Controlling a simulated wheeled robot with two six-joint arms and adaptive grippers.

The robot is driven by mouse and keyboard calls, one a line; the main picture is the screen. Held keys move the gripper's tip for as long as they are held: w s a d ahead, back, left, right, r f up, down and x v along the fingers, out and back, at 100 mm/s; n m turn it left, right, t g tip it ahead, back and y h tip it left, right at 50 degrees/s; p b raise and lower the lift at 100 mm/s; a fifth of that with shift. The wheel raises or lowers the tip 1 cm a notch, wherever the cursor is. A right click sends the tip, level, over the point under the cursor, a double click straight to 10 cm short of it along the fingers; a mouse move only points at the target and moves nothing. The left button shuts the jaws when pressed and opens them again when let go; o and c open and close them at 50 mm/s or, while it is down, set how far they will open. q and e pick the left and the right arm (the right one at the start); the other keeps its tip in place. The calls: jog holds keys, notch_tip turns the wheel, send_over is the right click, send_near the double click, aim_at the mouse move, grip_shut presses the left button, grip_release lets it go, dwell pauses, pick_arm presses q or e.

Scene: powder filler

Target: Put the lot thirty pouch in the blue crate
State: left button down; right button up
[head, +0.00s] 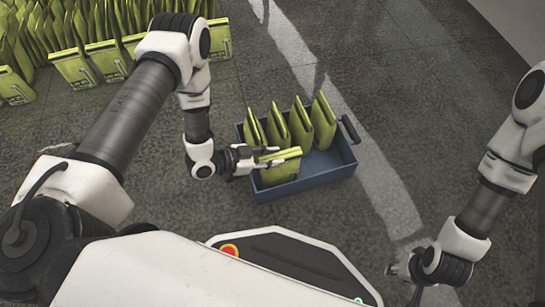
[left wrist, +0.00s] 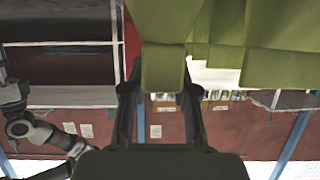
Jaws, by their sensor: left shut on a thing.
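A yellow-green pouch (head: 280,170) is held by my left gripper (head: 272,156) at the near left part of the blue crate (head: 325,181). The gripper is shut on the pouch's upper edge. Whether the pouch touches the crate floor is hidden by the crate's near wall. In the left wrist view the pouch (left wrist: 162,35) hangs between the two fingers. No lot number can be read on it. Several similar pouches (head: 324,122) stand leaning in the crate behind it. My right gripper (head: 402,277) is low at the right, apart from the crate; its opening is unclear.
Rows of many more green pouches (head: 107,60) stand on the floor at the upper left. The crate has a dark handle (head: 350,130) on its right end. The crate's right end has bare room. The grey floor right of the crate is clear.

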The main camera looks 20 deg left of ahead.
pick_arm(q)
jog(key=c, duration=0.9)
grip_release()
